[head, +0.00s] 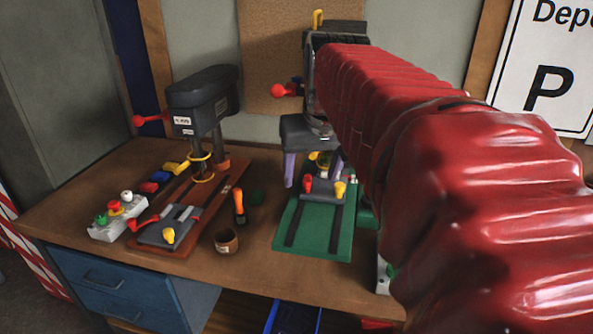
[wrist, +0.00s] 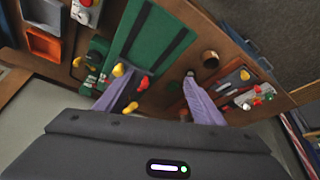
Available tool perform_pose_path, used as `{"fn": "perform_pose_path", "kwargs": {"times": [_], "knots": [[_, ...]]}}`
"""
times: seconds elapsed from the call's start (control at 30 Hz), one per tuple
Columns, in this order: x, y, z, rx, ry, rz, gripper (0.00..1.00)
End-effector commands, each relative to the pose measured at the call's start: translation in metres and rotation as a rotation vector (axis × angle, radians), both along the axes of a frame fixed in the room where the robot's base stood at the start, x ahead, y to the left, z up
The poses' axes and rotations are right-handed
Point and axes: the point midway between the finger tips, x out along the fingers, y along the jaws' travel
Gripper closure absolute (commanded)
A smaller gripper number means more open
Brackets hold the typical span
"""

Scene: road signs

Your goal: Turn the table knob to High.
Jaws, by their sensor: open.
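On that base, a red knob (head: 307,184) and a yellow knob (head: 340,189) stand close to the fingertips. The wrist view shows my gripper (wrist: 158,76) above the same green base (wrist: 150,38), with a yellow knob (wrist: 118,70) by the left finger and a red one (wrist: 143,83) between the fingers. I cannot tell which is the table knob; no "High" marking is readable. My arm hides much of this press.
A second drill press (head: 200,95) on a red-brown base (head: 177,240) stands left, with a yellow knob (head: 168,235). An orange-handled tool (head: 239,203) and a brown cup (head: 227,241) sit between the bases. A button box (head: 117,217) is at the far left.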

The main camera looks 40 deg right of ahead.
Motion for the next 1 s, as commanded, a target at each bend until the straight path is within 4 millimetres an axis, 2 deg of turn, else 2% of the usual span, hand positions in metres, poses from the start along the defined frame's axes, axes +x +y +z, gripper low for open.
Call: {"fn": "perform_pose_path", "kwargs": {"times": [0.03, 0.2, 0.5, 0.6, 0.73, 1.0], "knots": [[-0.003, 0.021, -0.007, -0.002, -0.003, 0.035, 0.38], [-0.017, 0.08, -0.036, -0.007, -0.017, 0.134, 0.38], [-0.058, 0.166, -0.096, -0.011, -0.047, 0.313, 0.38], [-0.072, 0.185, -0.115, -0.011, -0.056, 0.363, 0.38], [-0.085, 0.2, -0.132, -0.01, -0.062, 0.404, 0.38], [-0.089, 0.205, -0.138, -0.009, -0.065, 0.416, 0.38]]}}
